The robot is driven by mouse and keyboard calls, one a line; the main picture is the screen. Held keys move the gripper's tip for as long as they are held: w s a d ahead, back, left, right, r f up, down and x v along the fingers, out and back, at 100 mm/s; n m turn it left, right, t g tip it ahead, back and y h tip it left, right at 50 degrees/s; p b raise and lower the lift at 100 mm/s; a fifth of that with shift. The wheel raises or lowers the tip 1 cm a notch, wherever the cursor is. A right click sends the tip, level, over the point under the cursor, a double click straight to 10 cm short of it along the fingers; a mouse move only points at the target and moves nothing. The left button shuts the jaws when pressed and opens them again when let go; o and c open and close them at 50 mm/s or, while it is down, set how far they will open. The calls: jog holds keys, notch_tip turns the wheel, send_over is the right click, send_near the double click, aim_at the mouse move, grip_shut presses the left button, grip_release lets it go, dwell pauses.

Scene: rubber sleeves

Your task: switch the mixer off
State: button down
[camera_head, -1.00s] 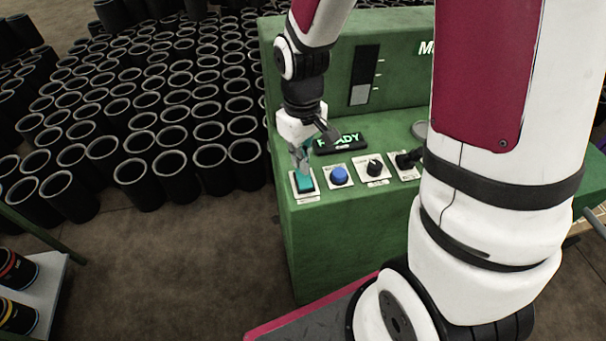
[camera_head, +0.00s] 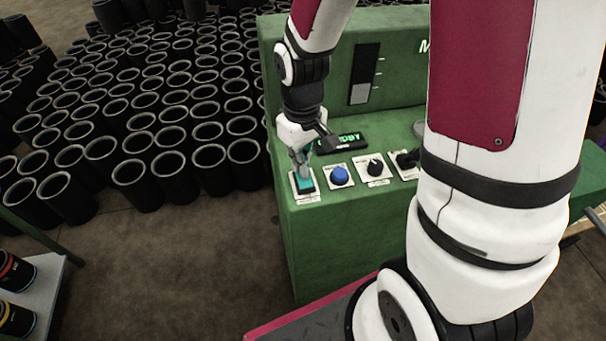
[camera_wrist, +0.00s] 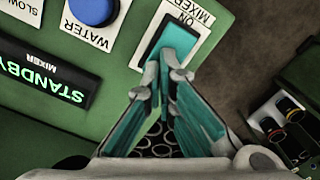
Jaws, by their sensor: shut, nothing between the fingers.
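The green mixer machine (camera_head: 330,240) carries a row of controls on its ledge. The teal mixer rocker switch (camera_head: 304,183) is at the left end of the row. In the wrist view the switch (camera_wrist: 163,38) sits on a white plate marked ON and MIXER. My gripper (camera_head: 303,168) is shut and empty, with its fingertips at the switch; they cover part of it in the wrist view (camera_wrist: 172,60), and they appear to touch it. The display (camera_wrist: 45,78) reads STANDBY in green, upside down in the wrist view.
A blue water button (camera_head: 340,176) is just right of the switch, then a black knob (camera_head: 375,167) and a black lever. Many black sleeves (camera_head: 130,170) stand on the floor to the left. A shelf with cans (camera_head: 18,315) is at lower left.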

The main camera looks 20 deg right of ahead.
jog(key=shift+r+p, duration=2.3)
jog(key=shift+r, duration=1.15)
jog(key=s+r+m+t, duration=0.2)
jog(key=s+r, duration=0.6)
jog(key=r, duration=0.2)
jog(key=s+r+m+t, duration=0.1)
jog(key=s+r+t, duration=0.2)
jog(key=s+r, duration=0.5)
jog(key=shift+s+r+m+t, duration=0.3)
jog(key=shift+s+r+m, duration=0.1)
jog(key=shift+r, duration=1.4)
